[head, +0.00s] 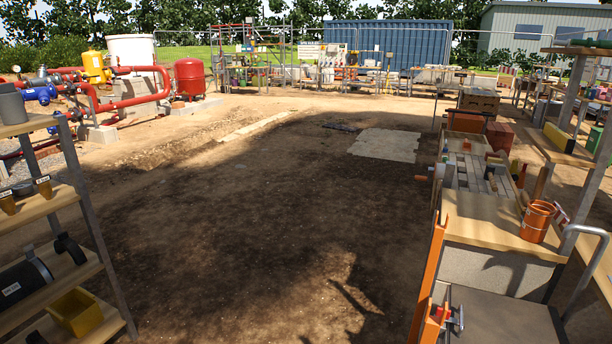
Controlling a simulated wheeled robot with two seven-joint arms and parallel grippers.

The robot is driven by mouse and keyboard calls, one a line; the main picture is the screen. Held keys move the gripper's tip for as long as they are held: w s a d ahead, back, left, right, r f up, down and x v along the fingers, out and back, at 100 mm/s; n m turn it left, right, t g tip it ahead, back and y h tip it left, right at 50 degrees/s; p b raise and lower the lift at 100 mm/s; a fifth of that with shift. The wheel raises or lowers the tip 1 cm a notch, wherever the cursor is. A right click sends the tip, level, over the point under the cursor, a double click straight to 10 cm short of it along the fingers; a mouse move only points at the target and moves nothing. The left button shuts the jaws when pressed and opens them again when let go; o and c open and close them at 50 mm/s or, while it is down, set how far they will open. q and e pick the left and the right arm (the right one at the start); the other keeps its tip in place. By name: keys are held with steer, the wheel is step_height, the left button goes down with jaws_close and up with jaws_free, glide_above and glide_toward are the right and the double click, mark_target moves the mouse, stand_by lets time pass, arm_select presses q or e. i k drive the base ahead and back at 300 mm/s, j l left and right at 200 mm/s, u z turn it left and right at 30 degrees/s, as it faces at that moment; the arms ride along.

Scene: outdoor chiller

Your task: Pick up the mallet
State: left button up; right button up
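I cannot pick out a mallet with certainty in the head view. A workbench (490,222) on the right has a wooden top. Small tools and parts, too small to name surely, lie on its far section, among them a reddish-brown block (494,157) and an orange-ended piece (421,178) sticking out at the left edge. An orange bucket (537,221) stands on the near wooden top with something red poking out beside it. Neither of my grippers is in view.
A shelf rack (75,190) with a yellow bin (75,312) stands close on the left. An orange upright (428,280) is at the bench's near left corner. Open dirt ground (260,220) fills the middle. Red pipes (140,90) and a red tank (189,76) stand far left.

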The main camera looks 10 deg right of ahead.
mark_target(490, 170)
steer(key=i+j+u, duration=0.2)
steer(key=i, duration=0.35)
steer(key=i+u, duration=0.25)
steer(key=i, duration=0.3)
